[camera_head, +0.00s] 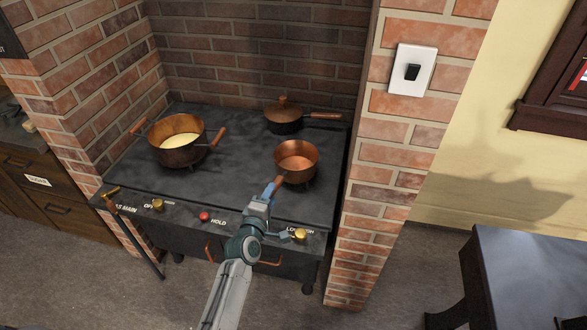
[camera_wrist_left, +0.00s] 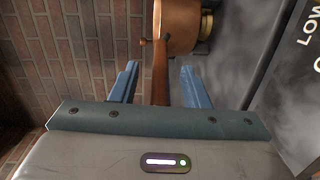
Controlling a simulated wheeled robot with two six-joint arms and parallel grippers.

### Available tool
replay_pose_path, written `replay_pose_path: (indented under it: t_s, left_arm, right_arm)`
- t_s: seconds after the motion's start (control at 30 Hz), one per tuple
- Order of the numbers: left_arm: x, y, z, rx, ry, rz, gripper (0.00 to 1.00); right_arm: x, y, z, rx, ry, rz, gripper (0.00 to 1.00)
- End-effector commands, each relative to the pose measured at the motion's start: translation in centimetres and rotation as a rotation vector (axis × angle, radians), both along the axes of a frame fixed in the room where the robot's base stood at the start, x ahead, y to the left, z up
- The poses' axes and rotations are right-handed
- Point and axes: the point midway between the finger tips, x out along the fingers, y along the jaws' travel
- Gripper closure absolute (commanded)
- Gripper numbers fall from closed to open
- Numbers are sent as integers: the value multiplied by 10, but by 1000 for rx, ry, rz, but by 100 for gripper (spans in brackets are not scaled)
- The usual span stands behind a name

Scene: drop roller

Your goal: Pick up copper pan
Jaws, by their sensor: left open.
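The copper pan (camera_head: 297,158) sits at the front right of the dark stove top, with its handle pointing toward the front edge. My left gripper (camera_head: 271,190) is at that handle in the head view. In the left wrist view the pan's copper side (camera_wrist_left: 178,25) is at the top, and its brown handle (camera_wrist_left: 160,75) runs down between the two blue fingers of my left gripper (camera_wrist_left: 162,85). The fingers are open, with a gap on each side of the handle. My right gripper is not in view.
A large two-handled pot (camera_head: 176,150) with pale contents stands at the left of the stove (camera_head: 235,145). A lidded pan (camera_head: 284,118) stands at the back right. A brick pillar (camera_head: 362,190) borders the stove's right side. Knobs line the front panel.

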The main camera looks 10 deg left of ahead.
Motion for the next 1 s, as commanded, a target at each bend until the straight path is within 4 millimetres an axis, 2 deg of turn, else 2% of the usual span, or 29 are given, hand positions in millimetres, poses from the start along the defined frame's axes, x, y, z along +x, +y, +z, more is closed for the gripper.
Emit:
replay_pose_path:
  t_s: [0.13, 0.37, 0.6, 1.0]
  left_arm:
    - [13, -2, -2, 0, 0, 0, 58]
    - [14, -2, -2, 0, 0, 0, 58]
    - [14, -2, -2, 0, 0, 0, 100]
    - [14, -2, -2, 0, 1, 0, 100]
  right_arm:
    - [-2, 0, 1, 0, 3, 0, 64]
    - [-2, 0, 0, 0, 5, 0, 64]
    - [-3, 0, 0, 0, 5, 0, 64]
    - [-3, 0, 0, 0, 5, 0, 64]
